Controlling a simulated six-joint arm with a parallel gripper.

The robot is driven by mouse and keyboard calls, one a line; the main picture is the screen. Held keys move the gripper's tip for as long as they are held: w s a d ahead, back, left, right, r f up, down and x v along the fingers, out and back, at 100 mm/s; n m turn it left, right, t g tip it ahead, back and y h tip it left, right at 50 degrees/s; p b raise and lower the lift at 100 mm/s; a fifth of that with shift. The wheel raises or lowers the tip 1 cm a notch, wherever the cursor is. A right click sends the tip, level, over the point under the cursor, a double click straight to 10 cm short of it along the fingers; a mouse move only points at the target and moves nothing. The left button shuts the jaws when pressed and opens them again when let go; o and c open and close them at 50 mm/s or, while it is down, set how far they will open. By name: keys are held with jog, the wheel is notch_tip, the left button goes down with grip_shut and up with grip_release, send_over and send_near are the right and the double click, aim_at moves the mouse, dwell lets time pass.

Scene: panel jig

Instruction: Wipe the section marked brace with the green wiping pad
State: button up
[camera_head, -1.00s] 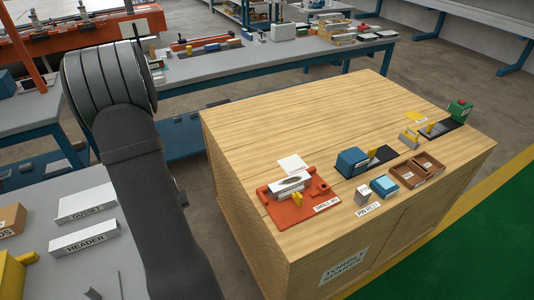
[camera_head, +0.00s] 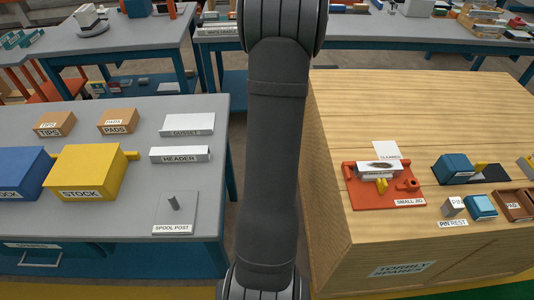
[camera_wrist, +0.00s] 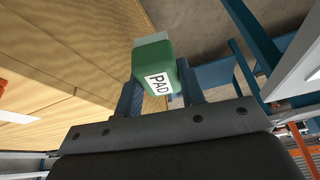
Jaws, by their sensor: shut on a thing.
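The green wiping pad (camera_wrist: 152,58) shows in the wrist view, with a white label reading PAD and a paler grey-green face at its far end. My gripper (camera_wrist: 158,88) is shut on it, one blue finger on each side, and holds it up beside the wooden bench. The gripper is not visible in the head view, where my arm fills the middle. I read no section marked brace in either view. A whitish block with a dark smudge (camera_head: 380,168) sits on the orange jig (camera_head: 352,181) labelled SMALL JIG.
A card (camera_head: 386,149) lies behind the jig. A blue block (camera_head: 455,166), pin rest (camera_head: 453,207) and brown tray (camera_head: 514,207) stand to its right. On the grey table are HEADER (camera_head: 180,154), a yellow STOCK box (camera_head: 85,172) and spool post (camera_head: 174,202). The bench's back is clear.

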jog(key=s+d+r+m+h, duration=0.1)
jog(key=s+d+r+m, duration=0.2)
jog(key=d, duration=0.5)
jog(key=s+d+r+m+g+h, duration=0.1)
jog(key=s+d+r+m, duration=0.1)
jog(key=s+d+r, duration=0.5)
jog(key=d+r+m, duration=0.2)
jog(key=d+r, duration=0.1)
jog(key=d, duration=0.7)
jog(key=shift+s+d+f, duration=0.1)
jog(key=shift+f, duration=1.3)
jog(key=shift+s+d+f, duration=0.1)
jog(key=shift+f, duration=1.3)
notch_tip(320, 180, down, 2)
jog(key=shift+f, duration=0.1)
jog(key=shift+d, duration=0.8)
jog(key=shift+c, duration=0.4)
jog(key=shift+d, duration=4.1)
jog(key=shift+a, duration=5)
notch_tip(320, 180, up, 8)
